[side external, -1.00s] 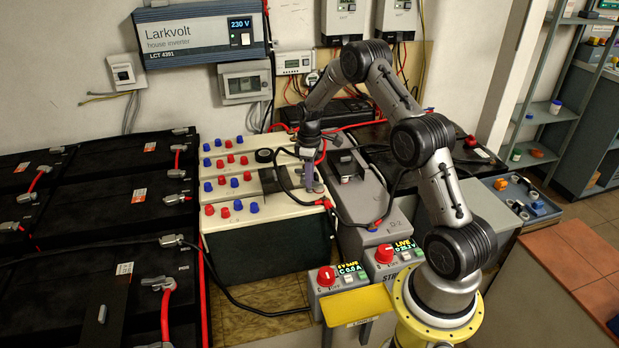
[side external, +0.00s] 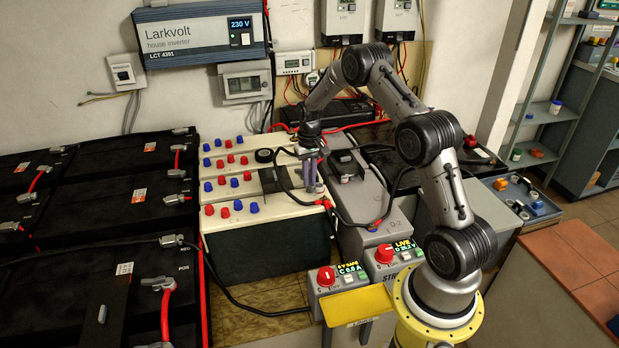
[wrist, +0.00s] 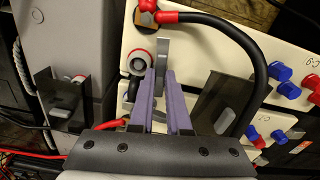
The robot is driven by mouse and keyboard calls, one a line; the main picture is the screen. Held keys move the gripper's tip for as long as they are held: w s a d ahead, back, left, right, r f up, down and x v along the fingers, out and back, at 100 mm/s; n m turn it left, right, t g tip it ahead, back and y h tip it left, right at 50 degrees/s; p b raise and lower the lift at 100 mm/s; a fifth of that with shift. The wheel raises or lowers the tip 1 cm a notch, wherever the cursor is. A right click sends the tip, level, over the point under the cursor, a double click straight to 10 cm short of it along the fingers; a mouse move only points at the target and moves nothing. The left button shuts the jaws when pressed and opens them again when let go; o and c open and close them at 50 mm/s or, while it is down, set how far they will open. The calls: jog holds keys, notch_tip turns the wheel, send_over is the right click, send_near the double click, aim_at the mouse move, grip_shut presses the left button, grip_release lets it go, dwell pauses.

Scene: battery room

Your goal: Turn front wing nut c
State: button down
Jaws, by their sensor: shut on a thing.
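My gripper (side external: 312,187) points down at the right edge of the cream battery block (side external: 270,235). In the wrist view its two purple-grey fingers (wrist: 164,74) are shut on an upright grey metal piece (wrist: 163,50), which looks like a wing of the front wing nut c. Most of the nut is hidden by the fingers. Beside it, to the left, is a round pale stud with a red ring (wrist: 137,62). In the side view the fingers hide the nut itself.
A black cable with a red boot (wrist: 150,14) arches close to the right of the fingers. Red and blue caps (side external: 238,207) stand on the cream block. A grey battery block (side external: 385,238) is alongside. Two switch boxes with red knobs (side external: 326,276) (side external: 384,254) stand in front.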

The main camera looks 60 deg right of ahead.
aim_at(310, 181)
jog(key=shift+r+m, duration=0.1)
jog(key=shift+m, duration=0.8)
jog(key=c, duration=0.9)
grip_release()
notch_tip(310, 181, up, 14)
jog(key=shift+f, duration=0.1)
